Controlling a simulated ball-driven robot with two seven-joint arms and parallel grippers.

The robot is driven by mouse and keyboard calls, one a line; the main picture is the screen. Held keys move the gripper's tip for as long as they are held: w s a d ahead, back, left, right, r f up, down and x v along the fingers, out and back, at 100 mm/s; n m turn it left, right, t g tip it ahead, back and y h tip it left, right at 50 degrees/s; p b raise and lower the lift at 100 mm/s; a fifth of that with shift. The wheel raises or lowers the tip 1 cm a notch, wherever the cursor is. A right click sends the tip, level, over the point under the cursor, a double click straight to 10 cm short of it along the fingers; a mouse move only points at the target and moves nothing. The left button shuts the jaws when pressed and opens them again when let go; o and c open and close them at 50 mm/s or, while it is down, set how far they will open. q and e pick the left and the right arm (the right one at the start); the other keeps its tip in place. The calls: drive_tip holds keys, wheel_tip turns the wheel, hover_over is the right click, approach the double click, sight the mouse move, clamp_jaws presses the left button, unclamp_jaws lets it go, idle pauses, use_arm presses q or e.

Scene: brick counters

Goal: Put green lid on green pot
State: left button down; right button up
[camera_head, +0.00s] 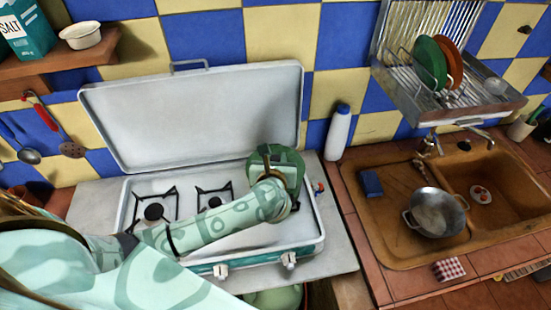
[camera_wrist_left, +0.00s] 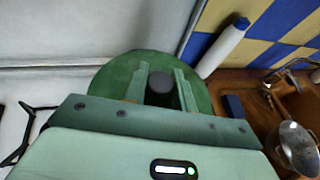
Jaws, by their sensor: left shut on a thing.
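The green lid (camera_head: 261,156) is a round disc over the right side of the open stove, partly hidden behind my left gripper (camera_head: 276,180). In the left wrist view, the fingers of my left gripper (camera_wrist_left: 160,87) are on either side of the dark knob (camera_wrist_left: 160,82) of the lid (camera_wrist_left: 118,77), shut on it. The lid looks steeply tilted in the head view. A rounded green thing (camera_head: 275,298) shows below the stove front, cut off by the frame edge; I cannot tell whether it is the green pot. My right gripper is not in view.
The stove (camera_head: 310,236) has two visible burners and a raised white cover (camera_head: 195,115). A white bottle (camera_head: 338,135) stands right of it.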

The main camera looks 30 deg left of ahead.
use_arm(q)
drive_tip(key=shift+f+b, duration=0.55)
drive_tip(key=shift+b, duration=0.1)
idle(2.4)
drive_tip(key=c, duration=1.1)
unclamp_jaws()
drive_tip(key=v, duration=1.6)
drive_tip(key=shift+d+r, duration=0.1)
